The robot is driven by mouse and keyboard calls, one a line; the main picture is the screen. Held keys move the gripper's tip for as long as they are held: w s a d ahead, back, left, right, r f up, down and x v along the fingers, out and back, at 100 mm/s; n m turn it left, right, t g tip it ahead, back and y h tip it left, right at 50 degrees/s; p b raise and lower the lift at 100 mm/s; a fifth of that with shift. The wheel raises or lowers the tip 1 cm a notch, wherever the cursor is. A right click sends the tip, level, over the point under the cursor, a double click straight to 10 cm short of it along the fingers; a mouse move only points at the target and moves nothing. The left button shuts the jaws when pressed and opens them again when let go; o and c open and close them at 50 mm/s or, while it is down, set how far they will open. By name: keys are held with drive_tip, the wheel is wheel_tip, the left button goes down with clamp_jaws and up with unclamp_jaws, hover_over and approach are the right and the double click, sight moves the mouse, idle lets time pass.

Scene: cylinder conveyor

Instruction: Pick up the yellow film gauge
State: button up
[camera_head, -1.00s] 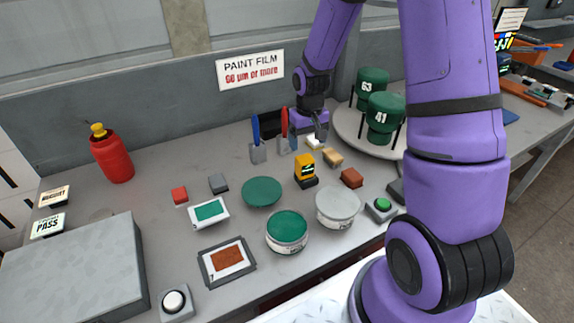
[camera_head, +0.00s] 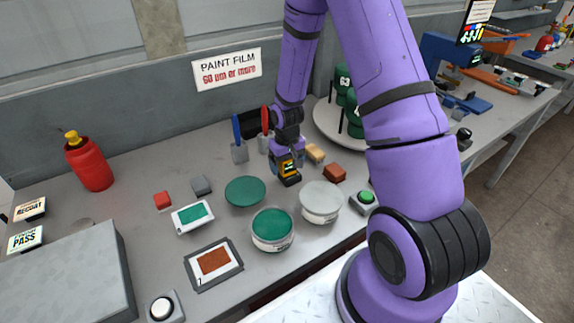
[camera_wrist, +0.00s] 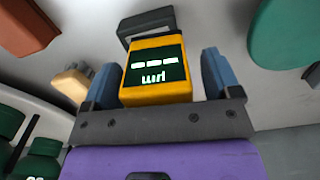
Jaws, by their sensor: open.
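The yellow film gauge (camera_head: 288,169) stands on the grey bench, partly hidden behind my gripper (camera_head: 287,157) in the head view. In the wrist view the yellow gauge (camera_wrist: 155,70) shows its dark screen with white marks, and a dark grey piece (camera_wrist: 147,25) shows at its far end. My gripper (camera_wrist: 160,82) is open, with one blue finger on each side of the gauge. A gap shows between the gauge and each finger, wider on the right.
A brown block (camera_head: 334,172) and a tan block (camera_head: 315,153) lie close on the right. A green lid (camera_head: 245,191), a green-topped can (camera_head: 272,229) and a grey-topped can (camera_head: 320,200) are in front. Red- and blue-handled tools stand behind.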

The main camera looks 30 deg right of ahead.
drive_tip(key=shift+f, duration=0.35)
drive_tip(key=shift+c, duration=0.2)
drive_tip(key=c, duration=1)
drive_tip(key=shift+r, duration=0.15)
wheel_tip(320, 180, up, 10)
drive_tip(key=shift+f, duration=0.1)
